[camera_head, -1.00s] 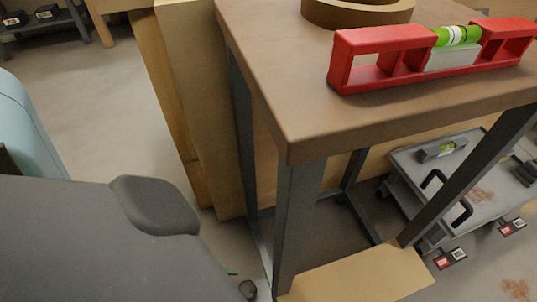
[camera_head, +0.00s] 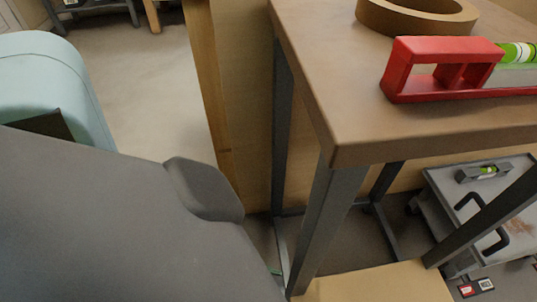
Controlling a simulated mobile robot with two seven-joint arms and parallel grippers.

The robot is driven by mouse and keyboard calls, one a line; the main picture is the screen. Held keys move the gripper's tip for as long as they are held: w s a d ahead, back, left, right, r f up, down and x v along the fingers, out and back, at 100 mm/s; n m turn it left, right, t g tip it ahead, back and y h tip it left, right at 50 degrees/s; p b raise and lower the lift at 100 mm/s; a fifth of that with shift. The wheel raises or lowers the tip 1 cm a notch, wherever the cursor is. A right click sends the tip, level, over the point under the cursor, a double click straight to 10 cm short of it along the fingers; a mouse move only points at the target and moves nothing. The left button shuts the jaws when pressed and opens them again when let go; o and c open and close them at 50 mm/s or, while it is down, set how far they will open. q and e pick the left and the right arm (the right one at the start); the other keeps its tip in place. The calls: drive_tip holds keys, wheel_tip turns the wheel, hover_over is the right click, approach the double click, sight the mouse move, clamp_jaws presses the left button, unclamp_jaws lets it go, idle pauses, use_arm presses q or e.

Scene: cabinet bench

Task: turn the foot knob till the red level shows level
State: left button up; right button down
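The red level (camera_head: 440,88) lies on the brown bench top (camera_head: 400,137), cut off by the right edge of the head view. Part of its green vial (camera_head: 517,52) shows, but I cannot tell where the bubble sits. The near grey bench leg (camera_head: 330,215) runs down to the lower edge of the view. The foot knob is not visible; the foot of this leg is hidden or out of view behind a large grey shape, which seems to be my own arm. Neither gripper's fingers show.
A brown ring (camera_head: 415,18) lies on the bench behind the level. A tan board (camera_head: 375,284) is low by the near leg. A grey cart (camera_head: 500,200) with a small level (camera_head: 484,172) stands under the bench at right. Open floor (camera_head: 150,90) lies to the left.

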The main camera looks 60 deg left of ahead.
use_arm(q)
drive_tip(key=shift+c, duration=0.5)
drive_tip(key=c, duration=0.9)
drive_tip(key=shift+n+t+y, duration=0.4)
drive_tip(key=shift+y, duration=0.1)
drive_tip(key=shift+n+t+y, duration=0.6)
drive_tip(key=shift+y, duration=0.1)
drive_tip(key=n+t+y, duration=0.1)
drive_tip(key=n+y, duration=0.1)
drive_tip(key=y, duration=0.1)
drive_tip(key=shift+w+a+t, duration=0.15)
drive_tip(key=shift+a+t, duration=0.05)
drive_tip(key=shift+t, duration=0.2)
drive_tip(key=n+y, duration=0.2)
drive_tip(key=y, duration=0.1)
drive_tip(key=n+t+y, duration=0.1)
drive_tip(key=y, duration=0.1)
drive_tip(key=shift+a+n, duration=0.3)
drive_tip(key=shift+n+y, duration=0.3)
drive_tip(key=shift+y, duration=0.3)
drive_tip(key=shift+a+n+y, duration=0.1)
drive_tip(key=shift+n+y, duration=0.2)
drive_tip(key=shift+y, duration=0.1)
